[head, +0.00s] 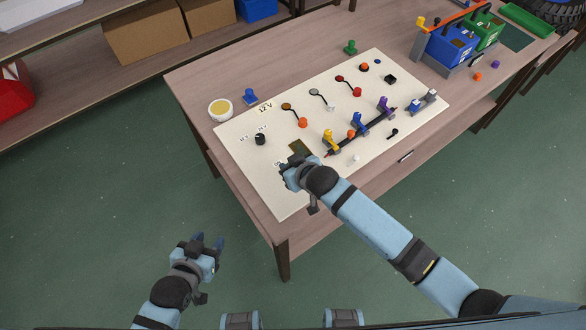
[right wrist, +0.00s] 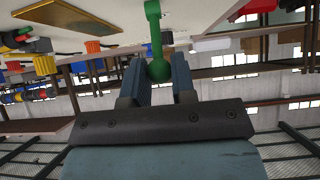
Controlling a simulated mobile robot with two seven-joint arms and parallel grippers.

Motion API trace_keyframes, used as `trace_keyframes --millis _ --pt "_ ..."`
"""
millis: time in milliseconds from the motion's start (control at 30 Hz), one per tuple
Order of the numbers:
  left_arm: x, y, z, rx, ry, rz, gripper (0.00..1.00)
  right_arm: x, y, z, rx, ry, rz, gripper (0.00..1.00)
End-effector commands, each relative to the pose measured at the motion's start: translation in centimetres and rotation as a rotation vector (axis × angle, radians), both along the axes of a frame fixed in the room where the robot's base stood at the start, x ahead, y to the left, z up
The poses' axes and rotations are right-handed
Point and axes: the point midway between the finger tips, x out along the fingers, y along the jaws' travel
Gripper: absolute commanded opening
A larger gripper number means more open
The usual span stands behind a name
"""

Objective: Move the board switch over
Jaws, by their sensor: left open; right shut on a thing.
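The cream board (head: 245,160) lies on the wooden table. In the right wrist view, a green lever with a ball end (right wrist: 154,35), which looks like the board switch, hangs between the fingers of my right gripper (right wrist: 159,82). The fingers are shut on its ball end. In the head view my right gripper (head: 287,170) is at the board's near left part, beside a label, and hides the switch. My left gripper (head: 208,241) is open and empty, over the floor left of the table.
A gold plate (head: 300,148) lies just beyond my right gripper. A black knob (head: 260,139), orange knob (head: 303,122) and coloured clips on a dark bar (head: 372,131) stand on the board. A round yellow-topped container (head: 220,109) and blue piece (head: 250,97) sit behind it.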

Motion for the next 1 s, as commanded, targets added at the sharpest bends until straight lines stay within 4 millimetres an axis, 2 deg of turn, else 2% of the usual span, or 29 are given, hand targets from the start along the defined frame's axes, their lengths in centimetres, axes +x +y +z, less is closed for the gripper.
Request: trace_keyframes --millis 100,467,767,1000 --pt "-0.1 0.1 0.0 0.002 0.004 0.002 0.46 0.6 0.4 0.4 0.003 -0.005 0.0 0.11" --pt "-0.1 0.1 -0.3 0.003 0.007 0.003 0.46 0.7 0.4 0.4 0.003 -0.004 0.0 0.11" --pt "-0.1 -0.1 -0.2 0.0 0.004 0.0 0.46 2.0 1.3 0.4 0.002 -0.005 0.0 0.11" --pt "-0.1 -0.1 -0.1 -0.001 0.003 0.0 0.46 2.0 1.3 0.4 0.0 -0.003 0.0 0.11"
